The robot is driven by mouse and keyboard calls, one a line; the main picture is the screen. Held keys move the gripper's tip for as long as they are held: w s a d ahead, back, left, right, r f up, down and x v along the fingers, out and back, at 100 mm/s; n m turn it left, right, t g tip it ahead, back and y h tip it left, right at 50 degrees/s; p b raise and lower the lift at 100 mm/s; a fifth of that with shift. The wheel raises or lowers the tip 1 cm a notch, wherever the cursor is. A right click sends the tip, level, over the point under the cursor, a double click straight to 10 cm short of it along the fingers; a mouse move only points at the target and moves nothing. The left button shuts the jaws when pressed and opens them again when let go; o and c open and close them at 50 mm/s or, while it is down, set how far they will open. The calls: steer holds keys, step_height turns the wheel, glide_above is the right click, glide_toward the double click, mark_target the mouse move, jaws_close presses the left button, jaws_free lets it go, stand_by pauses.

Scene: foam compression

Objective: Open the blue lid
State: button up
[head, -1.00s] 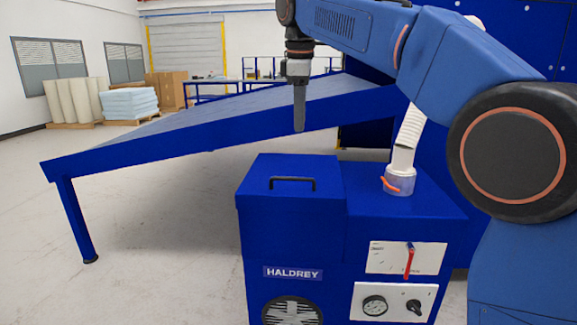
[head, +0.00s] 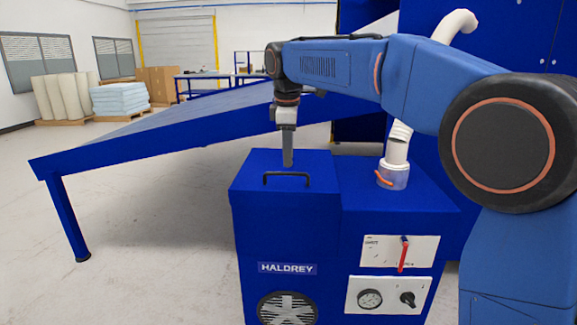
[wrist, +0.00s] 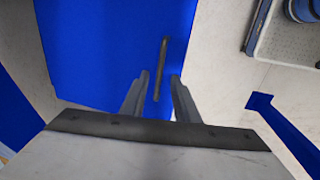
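The blue lid (head: 250,165) lies shut on top of the left part of the blue HALDREY machine, with a black bar handle (head: 286,175) on it. My gripper (head: 288,163) points down just above the handle, with its tips overlapping the far side of the lid in the head view. In the wrist view, the two fingers of my gripper (wrist: 157,90) are apart and empty. The handle (wrist: 162,60) shows as a dark bar between and beyond them, lengthwise to the gap, over the blue lid (wrist: 105,45). I cannot tell the exact height left between fingertips and handle.
A white hose (head: 397,150) joins a clear collar with an orange clamp (head: 384,178) on the machine's right part. A red lever (head: 403,255) and a gauge (head: 370,298) sit on the front. A blue sloping table (head: 150,150) stands behind left.

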glide_above(289, 185)
steer(key=shift+s+f, duration=0.15)
steer(key=shift+f, duration=2.05)
jaws_close()
